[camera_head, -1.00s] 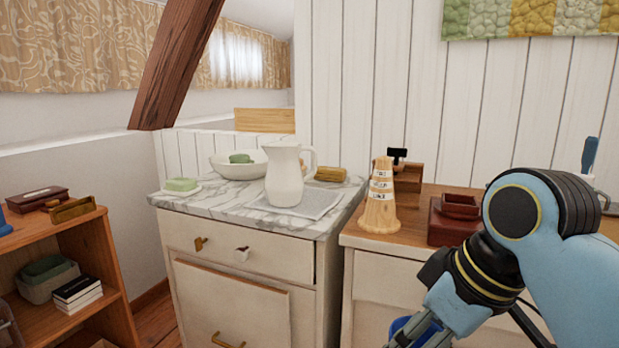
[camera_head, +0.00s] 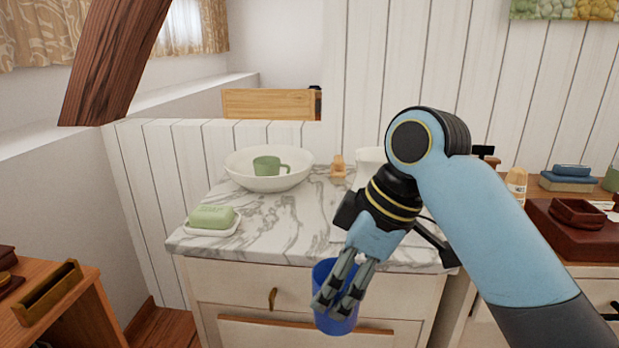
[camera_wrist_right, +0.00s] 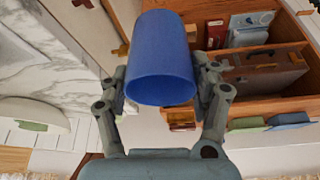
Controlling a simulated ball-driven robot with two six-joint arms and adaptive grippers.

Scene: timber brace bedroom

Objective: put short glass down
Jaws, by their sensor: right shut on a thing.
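The short glass (camera_head: 322,275) is a blue cup. My right gripper (camera_head: 343,296) is shut on it and holds it in front of the drawers of the marble-topped cabinet, below the top's front edge. In the right wrist view the glass (camera_wrist_right: 163,58) sits between both fingers (camera_wrist_right: 160,88). My left gripper is not in view.
A white bowl (camera_head: 240,178) with a green mug (camera_head: 267,166) stands at the back of the marble top. Green soap (camera_head: 212,216) lies on a white dish at the left. My arm mostly hides the white pitcher (camera_head: 370,158). A wooden shelf (camera_head: 75,315) stands at lower left.

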